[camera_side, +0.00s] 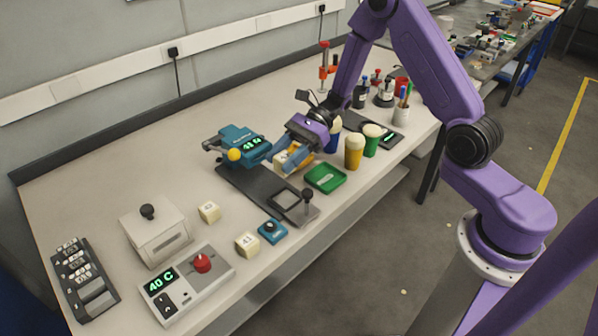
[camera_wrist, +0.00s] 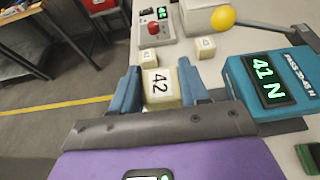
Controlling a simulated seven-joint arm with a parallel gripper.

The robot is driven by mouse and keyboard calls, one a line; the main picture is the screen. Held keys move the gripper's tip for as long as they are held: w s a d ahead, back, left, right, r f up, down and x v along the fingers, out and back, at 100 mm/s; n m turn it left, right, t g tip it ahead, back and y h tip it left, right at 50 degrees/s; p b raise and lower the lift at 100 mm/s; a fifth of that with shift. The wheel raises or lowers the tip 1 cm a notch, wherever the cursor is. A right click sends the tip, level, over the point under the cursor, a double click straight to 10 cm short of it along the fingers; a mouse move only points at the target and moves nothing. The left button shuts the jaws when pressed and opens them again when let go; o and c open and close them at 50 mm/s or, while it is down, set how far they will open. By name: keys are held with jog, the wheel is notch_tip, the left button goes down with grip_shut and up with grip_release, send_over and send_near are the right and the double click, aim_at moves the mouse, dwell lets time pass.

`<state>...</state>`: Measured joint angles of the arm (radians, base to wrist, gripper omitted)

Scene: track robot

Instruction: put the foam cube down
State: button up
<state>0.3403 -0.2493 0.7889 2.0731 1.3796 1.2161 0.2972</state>
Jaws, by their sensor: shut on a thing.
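A cream foam cube marked 42 (camera_wrist: 160,88) is between the two blue fingers of my gripper (camera_wrist: 160,92) in the wrist view. The fingers touch its left and right sides. In the side view my gripper (camera_side: 287,157) points down near the teal gauge, over the far part of the dark plate, and the cube (camera_side: 281,159) is partly hidden by the fingers. I cannot tell whether the cube touches the surface below. Two similar numbered cubes, one at the back (camera_side: 209,211) and one nearer the front (camera_side: 247,245), stand apart on the bench.
The teal gauge (camera_side: 243,146) with a yellow ball stands close beside my gripper; its display (camera_wrist: 268,79) reads 41 N. The dark plate (camera_side: 247,187) has a black-knobbed post.

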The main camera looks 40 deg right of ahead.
jog(key=d+m+t, duration=0.1)
jog(key=d+t, duration=0.1)
jog(key=w+d+m+t, duration=0.1)
jog(key=d+m, duration=0.1)
jog(key=d, duration=0.1)
jog(key=shift+r+t, duration=0.15)
jog(key=shift+t, duration=0.25)
jog(key=m+t+h, duration=0.4)
jog(key=m+t, duration=0.1)
jog(key=m, duration=0.1)
send_near(285, 152)
jog(key=shift+d+f, duration=1.25)
jog(key=shift+f, duration=0.5)
jog(key=s+d+m+t+h, duration=0.3)
jog(key=s+m+t+h, duration=0.1)
jog(key=s, duration=0.6)
jog(key=shift+w+d+f, duration=0.1)
jog(key=shift+w+f, duration=1.35)
jog(key=shift+w, duration=0.8)
jog(key=shift+w+d+f, duration=0.1)
jog(key=shift+w+f, duration=1.35)
jog(key=shift+w, duration=0.8)
jog(key=shift+w+f, duration=1.45)
jog(key=shift+w, duration=0.85)
jog(key=shift+w+f, duration=0.2)
jog(key=shift+f, duration=1.6)
